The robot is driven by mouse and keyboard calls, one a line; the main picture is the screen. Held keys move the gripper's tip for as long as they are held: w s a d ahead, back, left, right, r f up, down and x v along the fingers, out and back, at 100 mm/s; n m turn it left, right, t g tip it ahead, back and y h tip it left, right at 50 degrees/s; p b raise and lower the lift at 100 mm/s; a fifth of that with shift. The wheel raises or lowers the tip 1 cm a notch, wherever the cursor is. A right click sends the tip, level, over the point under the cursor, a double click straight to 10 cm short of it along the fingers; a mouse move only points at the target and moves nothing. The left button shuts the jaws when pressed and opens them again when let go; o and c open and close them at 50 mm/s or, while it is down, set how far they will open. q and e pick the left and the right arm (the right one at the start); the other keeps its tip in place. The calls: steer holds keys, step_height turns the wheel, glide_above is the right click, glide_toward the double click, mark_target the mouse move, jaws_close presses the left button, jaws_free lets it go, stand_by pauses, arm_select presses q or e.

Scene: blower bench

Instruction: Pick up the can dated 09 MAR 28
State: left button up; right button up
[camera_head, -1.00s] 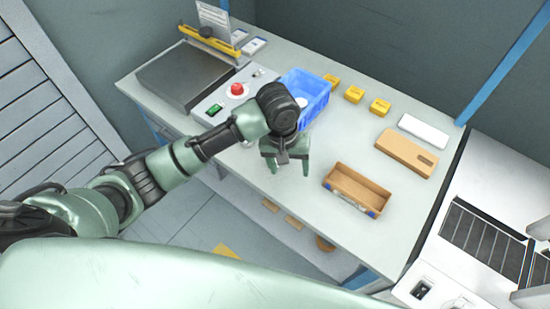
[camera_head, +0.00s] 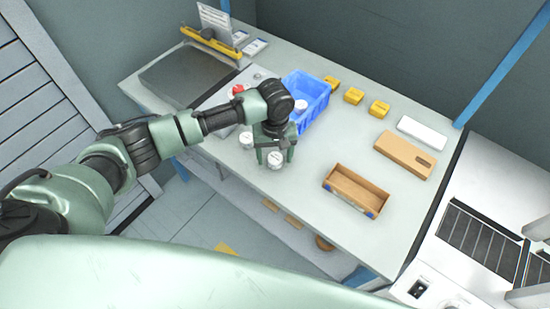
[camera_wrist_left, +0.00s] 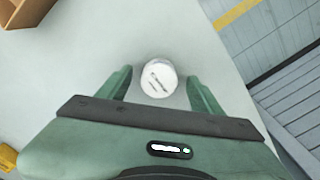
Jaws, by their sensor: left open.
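A white can (camera_head: 275,161) stands on the bench near its front edge. In the left wrist view the same can (camera_wrist_left: 158,77) shows its lid with a dark printed line, too small to read. My left gripper (camera_head: 274,152) is open above this can. In the left wrist view its two fingers lie to either side of the can and seem apart from it. A second white can (camera_head: 247,139) stands to the left, beside the arm. Another round white lid (camera_head: 300,105) shows in the blue bin. I cannot read any date. My right gripper is not in view.
The blue bin (camera_head: 318,92) stands behind the gripper. An open brown box (camera_head: 357,188) is to the right, with a brown board (camera_head: 405,154) and several yellow blocks (camera_head: 354,96) farther back. A control panel with a red button (camera_head: 238,89) is at left. The bench between is clear.

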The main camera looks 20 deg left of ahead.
arm_select(q)
steer(key=shift+f, duration=0.15)
jaws_close()
